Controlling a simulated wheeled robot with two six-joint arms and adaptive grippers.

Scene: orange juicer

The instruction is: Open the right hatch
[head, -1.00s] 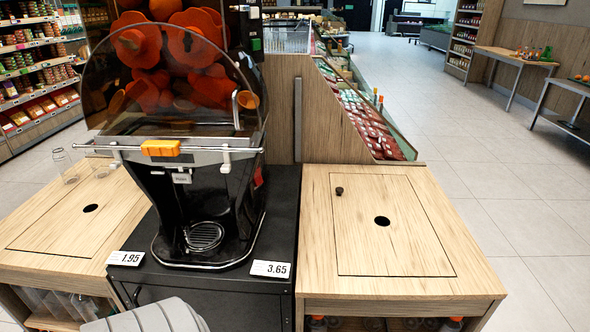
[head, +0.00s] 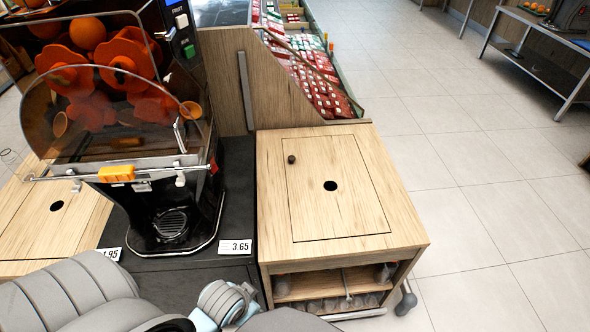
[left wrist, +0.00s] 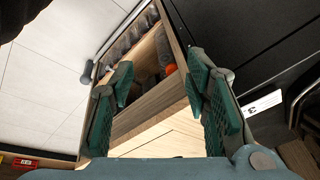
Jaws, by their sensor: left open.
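The knob cannot be made out there. My right gripper is not in view.
The black orange juicer (head: 175,200) stands left of the right cabinet on a dark stand, with a price card (head: 235,247) at the front. An open shelf (head: 330,283) sits below the top.

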